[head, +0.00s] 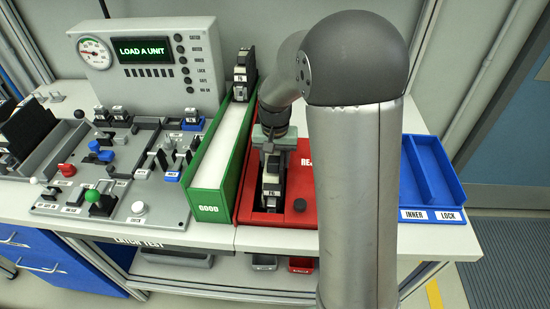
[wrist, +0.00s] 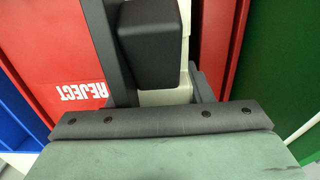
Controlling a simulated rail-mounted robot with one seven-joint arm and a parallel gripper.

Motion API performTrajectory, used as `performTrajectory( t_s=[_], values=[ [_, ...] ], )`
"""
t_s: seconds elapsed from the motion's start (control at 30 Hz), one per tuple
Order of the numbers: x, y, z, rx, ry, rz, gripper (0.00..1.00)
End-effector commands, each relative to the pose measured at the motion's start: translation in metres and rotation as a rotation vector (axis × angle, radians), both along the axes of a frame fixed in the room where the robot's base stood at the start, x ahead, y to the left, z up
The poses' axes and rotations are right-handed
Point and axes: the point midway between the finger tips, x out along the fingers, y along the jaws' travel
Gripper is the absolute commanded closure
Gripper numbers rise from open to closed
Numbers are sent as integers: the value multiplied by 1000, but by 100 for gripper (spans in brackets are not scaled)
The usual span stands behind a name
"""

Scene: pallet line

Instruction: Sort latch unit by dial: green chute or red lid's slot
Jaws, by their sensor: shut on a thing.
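My gripper (head: 272,148) is shut on a black and pale latch unit (head: 271,187), held upright at the slot in the red reject lid (head: 301,180). How deep the unit sits in the slot cannot be told. In the wrist view the unit's black body (wrist: 149,45) is in front of the jaws, with the red lid (wrist: 60,45) beside it. The green chute (head: 208,205), marked GOOD, runs just left of the lid. Another latch unit (head: 241,75) stands at its far end. The round dial (head: 95,53) is on the grey tester, its needle too small to read.
The tester's screen (head: 146,50) reads LOAD A UNIT. A blue divided tray (head: 432,180), marked INNER and LOCK, is at the right. My arm hides part of the lid.

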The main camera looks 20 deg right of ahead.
Motion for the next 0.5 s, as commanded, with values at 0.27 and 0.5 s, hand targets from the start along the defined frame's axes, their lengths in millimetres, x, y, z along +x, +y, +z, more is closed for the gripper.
performTrajectory(
  t_s=[0.27,0.5],
  values=[
    [0,0,1,0,-1,0,29],
    [0,0,0,0,0,0,28]
  ],
)
